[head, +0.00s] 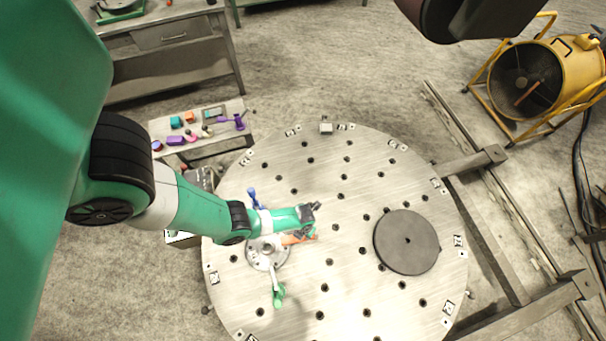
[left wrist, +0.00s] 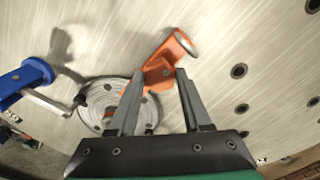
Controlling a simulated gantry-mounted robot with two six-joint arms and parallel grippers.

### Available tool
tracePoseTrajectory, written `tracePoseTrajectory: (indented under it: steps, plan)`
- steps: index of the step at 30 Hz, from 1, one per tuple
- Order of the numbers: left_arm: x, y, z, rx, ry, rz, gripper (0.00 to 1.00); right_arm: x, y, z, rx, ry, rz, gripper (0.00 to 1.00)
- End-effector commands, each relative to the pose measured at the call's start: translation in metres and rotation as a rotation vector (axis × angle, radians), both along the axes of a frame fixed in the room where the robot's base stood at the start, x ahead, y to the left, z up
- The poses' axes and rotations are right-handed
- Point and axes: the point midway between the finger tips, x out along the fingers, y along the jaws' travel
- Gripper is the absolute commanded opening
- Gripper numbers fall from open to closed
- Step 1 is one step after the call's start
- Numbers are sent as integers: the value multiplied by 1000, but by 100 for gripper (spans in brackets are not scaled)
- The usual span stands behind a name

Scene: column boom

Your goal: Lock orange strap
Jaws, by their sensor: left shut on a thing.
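The orange strap (head: 297,238) is a short orange lever with a rounded outer end, on the round metal hub (head: 256,255) of the disc table. In the left wrist view the orange strap (left wrist: 178,47) shows between and beyond my fingertips. My left gripper (left wrist: 160,76) is shut on it; the gripper (head: 312,222) partly covers it in the head view. A blue strap (head: 252,197) and a green strap (head: 278,294) also stick out from the hub. The blue strap (left wrist: 25,80) lies left of my fingers in the wrist view. My right gripper is not in view.
The round metal table (head: 350,300) has many holes. A dark disc (head: 406,242) lies on its right side, and a small block (head: 326,128) is at its far edge. A low bench (head: 238,105) with small coloured items stands behind left. A yellow fan (head: 545,75) stands at far right.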

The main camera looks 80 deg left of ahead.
Motion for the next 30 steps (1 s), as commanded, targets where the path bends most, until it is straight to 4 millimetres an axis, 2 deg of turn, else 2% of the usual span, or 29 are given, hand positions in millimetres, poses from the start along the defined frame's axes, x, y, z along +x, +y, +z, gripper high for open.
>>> tracePoseTrajectory:
  steps: [20, 21, 25, 30]
  plan:
    - [0, 0, 0, 1, 1, -65, 0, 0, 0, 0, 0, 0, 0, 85]
    - [0, 0, 0, 1, 1, -65, 56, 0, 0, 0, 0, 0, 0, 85]
    - [0, 0, 0, 0, 0, -64, 79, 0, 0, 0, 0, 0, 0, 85]
    - [0, 0, 0, 0, 0, -64, 79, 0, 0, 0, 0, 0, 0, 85]
